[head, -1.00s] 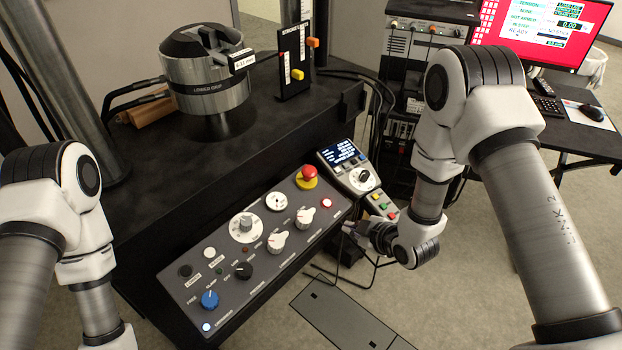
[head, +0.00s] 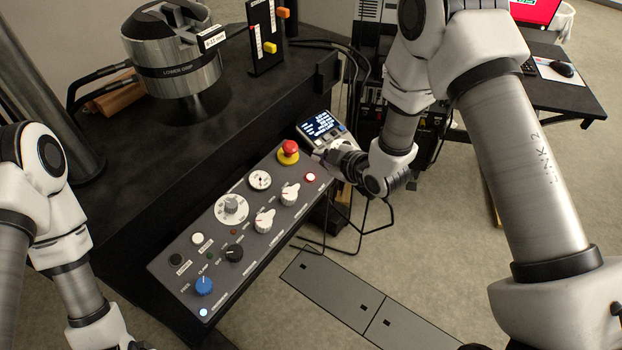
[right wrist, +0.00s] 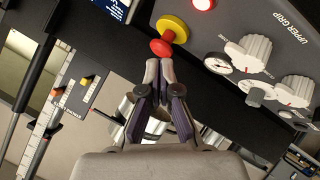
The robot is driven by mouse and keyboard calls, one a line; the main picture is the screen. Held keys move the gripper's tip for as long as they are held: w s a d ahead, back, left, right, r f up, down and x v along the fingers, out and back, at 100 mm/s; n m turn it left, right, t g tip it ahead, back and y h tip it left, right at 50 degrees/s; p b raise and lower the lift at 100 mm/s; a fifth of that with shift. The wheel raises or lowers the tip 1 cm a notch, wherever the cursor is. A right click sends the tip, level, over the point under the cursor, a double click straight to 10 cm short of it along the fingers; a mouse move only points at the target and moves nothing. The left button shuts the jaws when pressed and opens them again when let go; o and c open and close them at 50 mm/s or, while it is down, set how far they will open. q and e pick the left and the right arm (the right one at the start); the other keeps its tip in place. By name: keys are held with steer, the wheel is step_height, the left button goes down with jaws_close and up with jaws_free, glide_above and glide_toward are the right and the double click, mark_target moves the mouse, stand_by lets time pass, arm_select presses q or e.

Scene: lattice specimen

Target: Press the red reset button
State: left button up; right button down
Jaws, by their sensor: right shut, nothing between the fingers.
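A red mushroom button on a yellow base (head: 289,150) stands at the upper end of the sloped control panel (head: 262,250). A small lit red button (head: 310,178) is below and right of it. I cannot read which one is labelled reset. My right gripper (head: 322,156) is shut and empty, just right of the mushroom button and above the lit one. In the right wrist view the closed fingertips (right wrist: 159,68) point at the red mushroom cap (right wrist: 161,47); I cannot tell whether they touch. The lit button (right wrist: 203,4) is at that view's top edge. My left gripper is out of view.
A display pendant (head: 320,125) stands beside the panel's upper end, partly hidden by my right gripper. White knobs (head: 264,221), a blue knob (head: 204,286) and dials crowd the panel. A metal lower grip (head: 175,60) stands behind. Cables hang right of the panel.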

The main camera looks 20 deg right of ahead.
arm_select(q)
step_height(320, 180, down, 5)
steer(key=b, duration=0.4)
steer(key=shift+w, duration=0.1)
arm_select(e)
glide_toward(304, 170)
steer(key=x, duration=0.4)
steer(key=shift+w+a+r, duration=0.1)
steer(key=shift+w+r, duration=0.2)
steer(key=shift+r, duration=0.05)
steer(key=shift+f, duration=0.1)
arm_select(q)
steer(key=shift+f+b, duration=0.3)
steer(key=shift+b, duration=0.1)
arm_select(e)
steer(key=shift+w+f, duration=0.1)
steer(key=shift+f, duration=0.2)
